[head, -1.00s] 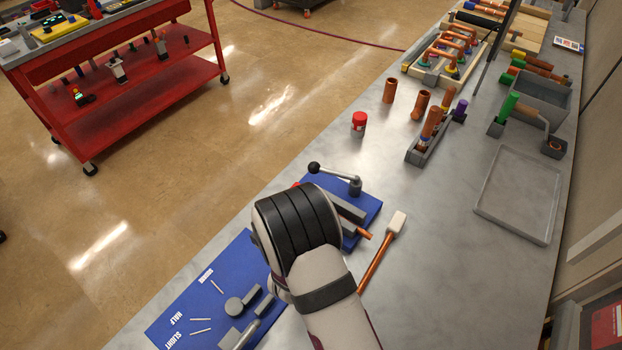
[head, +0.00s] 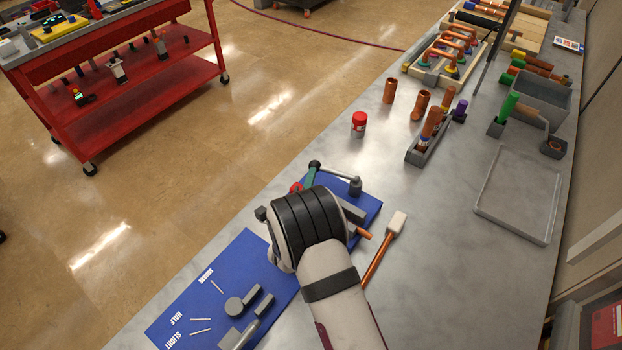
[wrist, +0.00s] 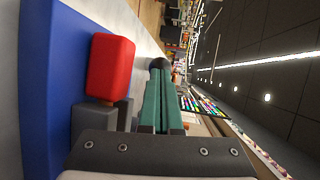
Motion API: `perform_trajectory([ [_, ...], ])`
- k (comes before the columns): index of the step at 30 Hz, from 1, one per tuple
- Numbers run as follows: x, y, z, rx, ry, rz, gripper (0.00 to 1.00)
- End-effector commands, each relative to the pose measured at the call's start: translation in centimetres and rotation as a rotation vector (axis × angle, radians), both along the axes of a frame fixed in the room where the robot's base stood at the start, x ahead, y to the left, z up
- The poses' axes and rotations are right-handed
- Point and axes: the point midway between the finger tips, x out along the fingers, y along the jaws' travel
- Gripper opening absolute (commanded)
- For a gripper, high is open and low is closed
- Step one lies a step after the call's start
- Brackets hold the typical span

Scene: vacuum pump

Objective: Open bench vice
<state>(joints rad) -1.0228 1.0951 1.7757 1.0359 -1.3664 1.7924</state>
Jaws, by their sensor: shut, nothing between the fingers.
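The bench vice (head: 352,211) sits on a blue mat (head: 372,208), partly hidden behind my arm. Its handle (head: 338,175) is a grey bar with a black ball knob (head: 315,164) at its left end and a grey pivot at its right. My gripper (head: 311,177) has green fingers, shut and empty, reaching toward the knob. In the wrist view the fingertips (wrist: 160,78) point at the black knob (wrist: 158,64); I cannot tell if they touch it. A red block (wrist: 110,67) stands left of the fingers, above grey parts.
A red-lidded jar (head: 359,124) and copper pipe pieces (head: 390,91) stand farther back. A lettered blue mat (head: 190,300) with grey parts lies at front left.

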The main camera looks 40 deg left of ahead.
Motion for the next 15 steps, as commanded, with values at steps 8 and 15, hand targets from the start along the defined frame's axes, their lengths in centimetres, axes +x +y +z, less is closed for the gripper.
perform_trajectory([
  [8,1.9,1.4,0.0,0.003,0.0,-0.197,0.0],
  [15,4.4,2.0,0.0,0.0,-0.001,-0.208,0.0],
])
